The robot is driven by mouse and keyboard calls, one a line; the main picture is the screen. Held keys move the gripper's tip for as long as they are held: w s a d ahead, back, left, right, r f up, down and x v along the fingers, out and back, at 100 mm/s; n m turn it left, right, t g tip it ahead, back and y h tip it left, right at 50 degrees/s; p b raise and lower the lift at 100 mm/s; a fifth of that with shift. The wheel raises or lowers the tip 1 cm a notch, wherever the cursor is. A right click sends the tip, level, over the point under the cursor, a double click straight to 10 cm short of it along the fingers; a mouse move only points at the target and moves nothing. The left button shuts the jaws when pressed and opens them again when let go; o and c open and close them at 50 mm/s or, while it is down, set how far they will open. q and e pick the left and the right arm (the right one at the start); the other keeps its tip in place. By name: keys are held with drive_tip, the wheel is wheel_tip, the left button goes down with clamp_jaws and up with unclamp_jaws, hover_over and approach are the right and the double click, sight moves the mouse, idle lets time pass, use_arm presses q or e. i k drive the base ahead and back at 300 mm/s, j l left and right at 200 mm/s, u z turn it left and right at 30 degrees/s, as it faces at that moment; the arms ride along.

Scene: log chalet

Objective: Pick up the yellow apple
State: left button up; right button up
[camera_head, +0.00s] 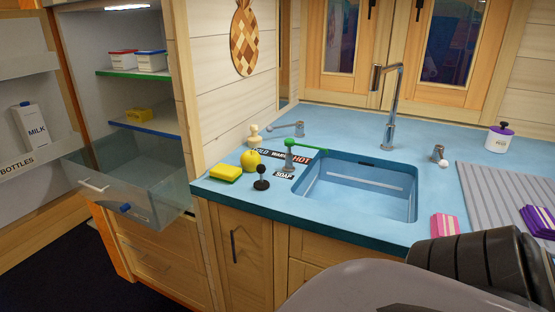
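The yellow apple (250,160) sits on the blue counter at the left of the sink, near the wooden wall. A yellow sponge with a green layer (226,174) lies just in front of it, to its left. A small black knobbed object (262,178) stands in front of it, to its right. Neither of my grippers shows in the head view. Grey and black parts of my own body fill the bottom right and hide some of the counter front.
The blue sink (360,190) with a tall tap (391,110) is right of the apple. A clear drawer (135,180) sticks out of the open fridge at left.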

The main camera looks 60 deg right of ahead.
sight(249, 160)
drive_tip(key=z, duration=1.6)
drive_tip(key=i+j+z, duration=0.35)
drive_tip(key=j, duration=0.3)
drive_tip(key=j+z, duration=0.2)
drive_tip(key=j, duration=0.15)
drive_tip(key=i, duration=0.05)
